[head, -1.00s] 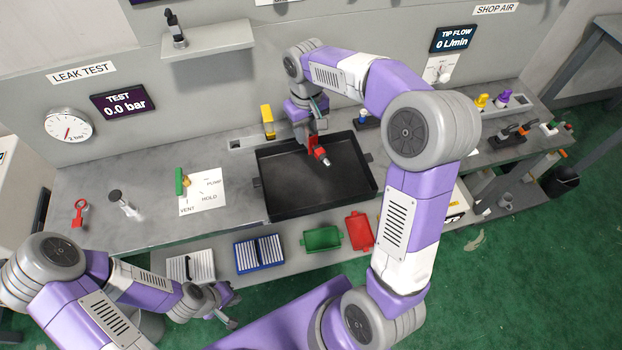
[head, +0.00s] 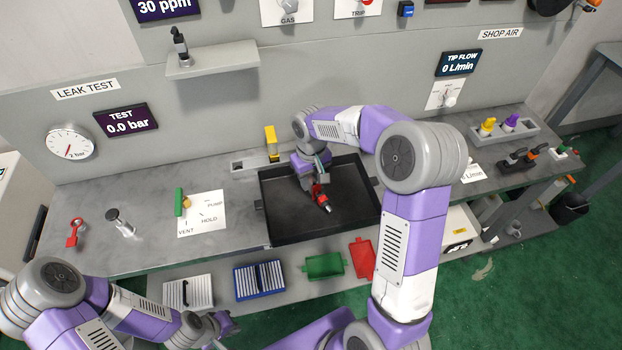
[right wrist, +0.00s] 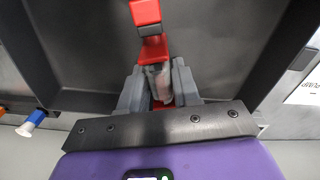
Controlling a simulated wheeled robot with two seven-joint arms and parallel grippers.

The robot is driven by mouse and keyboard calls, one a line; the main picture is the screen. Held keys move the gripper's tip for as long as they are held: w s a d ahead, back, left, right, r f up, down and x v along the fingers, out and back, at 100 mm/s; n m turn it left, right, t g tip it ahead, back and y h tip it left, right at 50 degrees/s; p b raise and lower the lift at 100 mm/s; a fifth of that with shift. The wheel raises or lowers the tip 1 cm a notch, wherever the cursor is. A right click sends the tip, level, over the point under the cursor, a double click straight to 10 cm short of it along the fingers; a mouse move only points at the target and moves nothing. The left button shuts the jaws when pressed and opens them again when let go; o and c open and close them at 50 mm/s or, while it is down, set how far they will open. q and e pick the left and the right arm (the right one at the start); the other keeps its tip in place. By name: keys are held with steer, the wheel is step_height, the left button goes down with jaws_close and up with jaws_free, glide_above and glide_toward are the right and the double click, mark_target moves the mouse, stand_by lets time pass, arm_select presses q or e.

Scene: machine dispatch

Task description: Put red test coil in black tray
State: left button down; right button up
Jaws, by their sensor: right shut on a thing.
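The black tray (head: 345,217) lies on the grey bench in the middle of the head view. My right gripper (head: 315,182) is over the tray and shut on the red test coil (head: 321,195). In the right wrist view the coil (right wrist: 154,48) sticks out from between the fingers of the gripper (right wrist: 158,88), with the dark tray floor (right wrist: 90,60) behind it. I cannot tell whether the coil touches the tray floor. My left gripper (head: 228,332) is low at the lower left, in front of the bench and away from the tray; its fingers are too small to read.
A yellow block (head: 271,140) stands just behind the tray. A valve card (head: 202,214) and a red ring-shaped piece (head: 74,232) lie to the left. Green (head: 324,265) and red (head: 362,258) bins sit on the lower shelf. The tray floor around the coil looks clear.

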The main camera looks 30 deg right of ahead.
steer(key=o, duration=0.6)
steer(key=shift+f, duration=0.2)
steer(key=shift+c, duration=0.2)
steer(key=o, duration=0.5)
steer(key=shift+c, duration=0.2)
steer(key=shift+r, duration=0.1)
step_height(320, 180, up, 12)
steer(key=p, duration=0.2)
steer(key=shift+r, duration=0.15)
steer(key=shift+r+p, duration=0.1)
steer(key=shift+p, duration=0.25)
